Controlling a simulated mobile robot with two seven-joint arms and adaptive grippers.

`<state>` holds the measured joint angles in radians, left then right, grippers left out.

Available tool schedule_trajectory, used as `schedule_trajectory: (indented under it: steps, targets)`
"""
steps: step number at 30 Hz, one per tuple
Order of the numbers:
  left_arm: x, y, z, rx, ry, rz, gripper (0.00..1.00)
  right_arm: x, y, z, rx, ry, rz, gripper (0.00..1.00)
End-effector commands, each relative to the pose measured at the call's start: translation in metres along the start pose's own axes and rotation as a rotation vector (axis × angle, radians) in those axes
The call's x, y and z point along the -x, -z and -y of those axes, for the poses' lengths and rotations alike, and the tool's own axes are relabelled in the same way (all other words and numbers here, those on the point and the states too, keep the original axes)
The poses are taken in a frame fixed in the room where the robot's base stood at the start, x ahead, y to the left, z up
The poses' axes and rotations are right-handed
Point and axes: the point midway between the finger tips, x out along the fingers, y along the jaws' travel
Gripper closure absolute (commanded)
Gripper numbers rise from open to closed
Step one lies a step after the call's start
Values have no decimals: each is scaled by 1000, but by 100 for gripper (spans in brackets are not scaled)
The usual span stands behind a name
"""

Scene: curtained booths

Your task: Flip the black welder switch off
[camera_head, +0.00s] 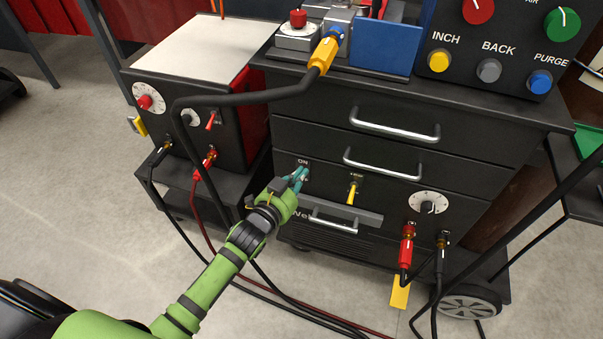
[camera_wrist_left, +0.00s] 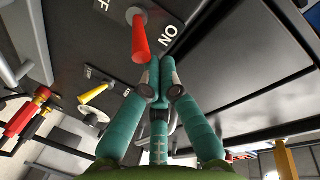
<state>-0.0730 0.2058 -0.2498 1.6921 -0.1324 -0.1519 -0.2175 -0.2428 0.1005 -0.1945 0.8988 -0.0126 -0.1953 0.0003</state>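The black welder (camera_head: 330,150) is a large dark cabinet in the head view. A red switch lever (camera_wrist_left: 140,38) on its panel shows in the wrist view, between the "ON" and "OFF" labels. I cannot tell surely which way it is tilted. In the head view my gripper hides it, with "ON" visible just above. My left gripper (camera_head: 298,177) is at the panel. In the wrist view its teal fingers (camera_wrist_left: 156,75) come together at the tips, with nothing held, close beside the lever on the "ON" side. Whether they touch it is unclear. My right gripper is not in view.
A yellow lever (camera_head: 353,190) and a dial (camera_head: 428,203) sit right of my gripper. Red (camera_head: 407,243) and black (camera_head: 442,250) cable plugs are lower right. A smaller black unit (camera_head: 190,90) with its own red switch (camera_head: 210,121) stands left. Drawer handles (camera_head: 382,165) protrude above.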

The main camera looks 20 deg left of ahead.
Motion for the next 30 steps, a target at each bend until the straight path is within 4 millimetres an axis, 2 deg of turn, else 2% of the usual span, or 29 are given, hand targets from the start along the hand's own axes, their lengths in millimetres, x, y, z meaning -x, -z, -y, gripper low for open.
schedule_trajectory:
  steps: [12, 30]
  targets:
    - [1, -4, -2, -5, 12, -19, 100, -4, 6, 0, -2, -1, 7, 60]
    - [3, -6, -4, -16, 47, -74, 100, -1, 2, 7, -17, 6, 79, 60]
